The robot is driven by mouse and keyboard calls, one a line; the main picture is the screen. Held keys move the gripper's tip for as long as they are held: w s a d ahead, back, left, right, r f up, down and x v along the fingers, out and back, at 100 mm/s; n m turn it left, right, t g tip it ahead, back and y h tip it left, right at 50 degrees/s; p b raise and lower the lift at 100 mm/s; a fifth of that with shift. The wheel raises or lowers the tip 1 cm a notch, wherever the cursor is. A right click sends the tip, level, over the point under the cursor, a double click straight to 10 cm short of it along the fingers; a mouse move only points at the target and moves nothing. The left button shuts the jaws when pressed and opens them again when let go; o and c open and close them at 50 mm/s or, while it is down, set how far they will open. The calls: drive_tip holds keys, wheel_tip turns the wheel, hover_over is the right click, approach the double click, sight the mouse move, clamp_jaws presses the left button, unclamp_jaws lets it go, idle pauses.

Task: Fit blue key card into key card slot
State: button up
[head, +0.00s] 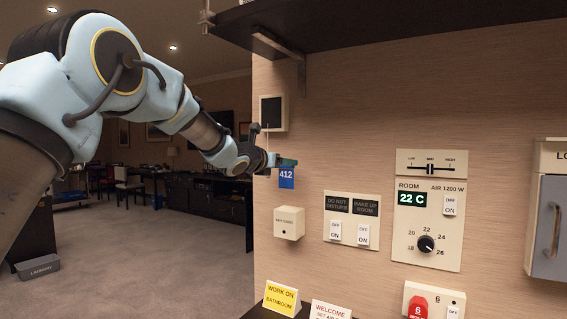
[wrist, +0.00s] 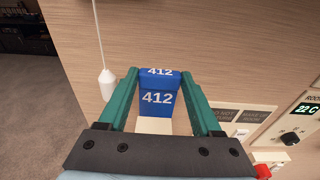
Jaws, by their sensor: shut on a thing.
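The blue key card (head: 286,179), marked 412, hangs upright below my gripper (head: 287,162) in the head view. My gripper is shut on its upper end. The cream key card slot box (head: 289,223) is on the wall below the card, with a visible gap between them. In the wrist view the blue card (wrist: 158,101) shows between the two green fingers of my gripper (wrist: 160,75). A pale surface shows below the blue there; I cannot tell whether it is card or box. The slot opening is not clear.
A white pull cord (wrist: 107,82) hangs left of my gripper from a wall unit (head: 273,113). Right of the slot box are a switch panel (head: 351,219) and a thermostat panel (head: 429,227). A dark shelf (head: 390,28) is overhead; signs (head: 282,298) stand below.

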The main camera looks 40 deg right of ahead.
sight(286, 180)
drive_tip(key=shift+a+b, duration=0.1)
drive_tip(key=shift+b, duration=0.3)
wheel_tip(286, 180, down, 6)
drive_tip(key=b, duration=0.6)
drive_tip(key=shift+r, duration=0.2)
drive_tip(key=shift+b, duration=1)
idle(1.4)
wheel_tip(286, 180, down, 6)
drive_tip(key=b, duration=0.7)
idle(2.3)
drive_tip(key=o, duration=1.4)
